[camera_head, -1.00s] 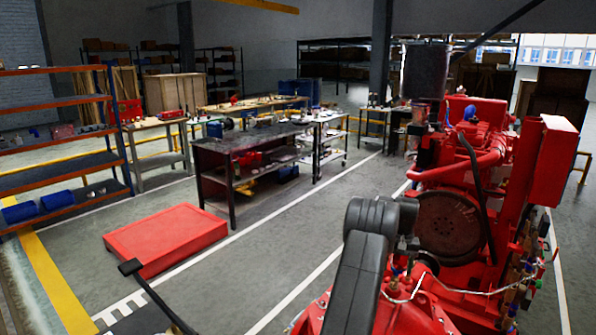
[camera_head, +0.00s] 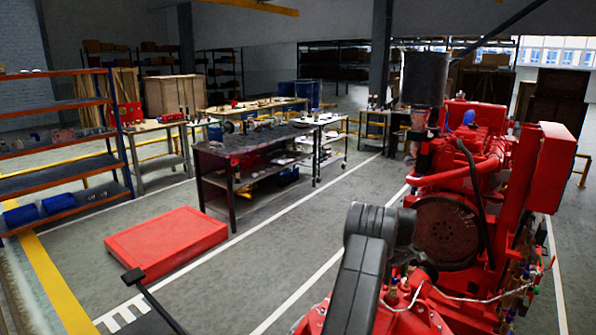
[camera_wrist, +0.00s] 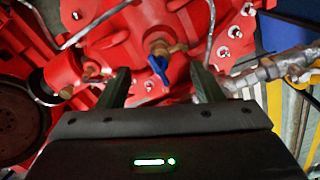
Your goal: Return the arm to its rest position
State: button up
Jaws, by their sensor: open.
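My gripper (camera_wrist: 160,88) shows in the wrist view with its two dark fingers apart and nothing between them. Beyond the fingers is the red diesel pumpset (camera_wrist: 118,48), with a blue-handled brass valve (camera_wrist: 160,64) seen in the gap between them. I cannot tell how far the fingers are from the valve. In the head view my dark arm (camera_head: 365,270) reaches over the lower part of the red pumpset (camera_head: 478,165). The fingers are hidden in that view.
A low red platform (camera_head: 165,240) lies on the floor at left. A dark workbench (camera_head: 250,165) stands mid-floor, and an orange-and-blue shelf (camera_head: 60,130) is at far left. Grey floor between the bench and pumpset is clear. Pipes and cables run close around the gripper.

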notch_tip(320, 180, up, 6)
jog(key=shift+r+b, duration=0.25)
jog(key=shift+b, duration=0.5)
